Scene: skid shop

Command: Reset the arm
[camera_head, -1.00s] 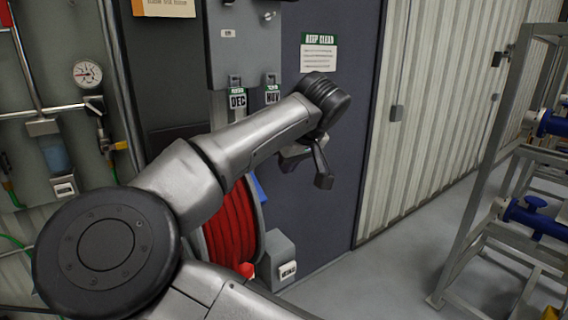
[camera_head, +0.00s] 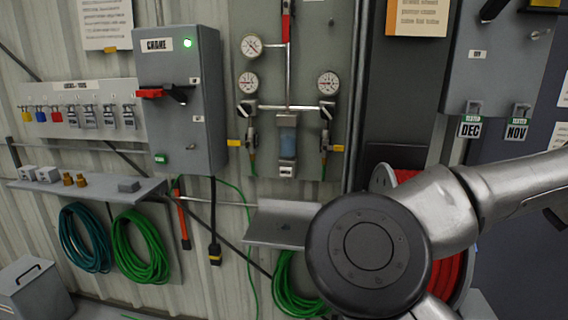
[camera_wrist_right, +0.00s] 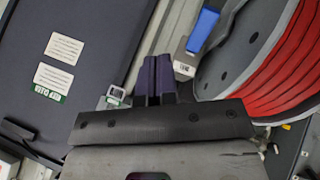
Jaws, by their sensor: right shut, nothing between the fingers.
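My right arm, silver with a large round black joint, comes into the head view from the lower right and reaches toward the right edge. My right gripper's dark fingers (camera_wrist_right: 154,80) show in the wrist view, side by side and shut with nothing between them. In the head view the gripper end is mostly cut off or hidden at the right edge. My left gripper is in neither view.
A red hose reel (camera_wrist_right: 263,65) is close to the right gripper in the wrist view. In the head view, a grey breaker box (camera_head: 180,100), pressure gauges (camera_head: 248,83), a shelf (camera_head: 85,188) and green hoses (camera_head: 140,247) line the wall.

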